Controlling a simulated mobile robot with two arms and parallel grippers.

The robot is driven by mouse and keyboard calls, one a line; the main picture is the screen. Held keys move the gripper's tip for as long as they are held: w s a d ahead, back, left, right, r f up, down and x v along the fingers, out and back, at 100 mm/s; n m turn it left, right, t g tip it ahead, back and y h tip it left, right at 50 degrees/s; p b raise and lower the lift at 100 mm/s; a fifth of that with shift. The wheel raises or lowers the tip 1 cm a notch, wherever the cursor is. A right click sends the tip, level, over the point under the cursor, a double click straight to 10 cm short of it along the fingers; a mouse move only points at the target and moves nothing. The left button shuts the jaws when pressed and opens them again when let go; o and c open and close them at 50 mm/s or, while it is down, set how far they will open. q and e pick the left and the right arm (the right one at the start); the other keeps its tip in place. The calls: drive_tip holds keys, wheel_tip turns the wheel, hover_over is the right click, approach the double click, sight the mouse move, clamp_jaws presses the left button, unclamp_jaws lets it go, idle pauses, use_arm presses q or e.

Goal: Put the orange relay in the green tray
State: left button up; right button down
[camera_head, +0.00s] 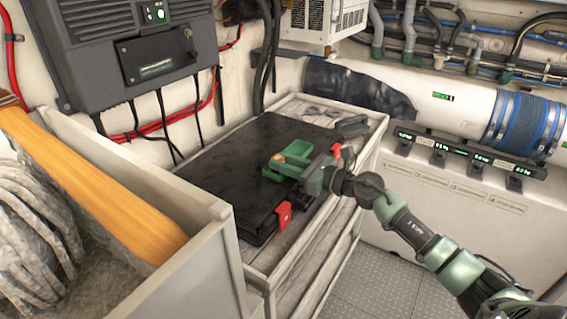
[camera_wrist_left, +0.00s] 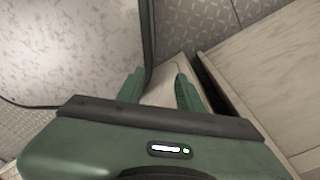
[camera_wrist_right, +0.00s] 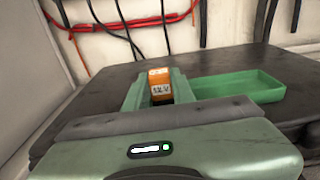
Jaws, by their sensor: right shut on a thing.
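The orange relay (camera_wrist_right: 160,84) stands upright between the fingers of my right gripper (camera_wrist_right: 158,91) in the right wrist view; its lower part is hidden. The shallow, empty-looking green tray (camera_wrist_right: 240,84) lies just right of the relay in the right wrist view. I cannot tell the relay's height over the tray. My left gripper (camera_wrist_left: 158,92) is open and empty in the left wrist view.
The tray rests on a flat black box (camera_head: 232,162) with red clips (camera_head: 283,215), set on a pale cabinet. A grey-white bin (camera_head: 215,235) with rope and an orange strap is at left. A grey wall unit (camera_head: 130,45) hangs behind. Pipes line the right wall.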

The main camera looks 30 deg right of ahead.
drive_tip(key=shift+f, duration=0.15)
drive_tip(key=c, duration=1.2)
unclamp_jaws()
drive_tip(key=shift+s, duration=0.1)
drive_tip(key=shift+b+v, duration=1.8)
drive_tip(key=shift+v, duration=4.15)
drive_tip(key=shift+d, duration=0.1)
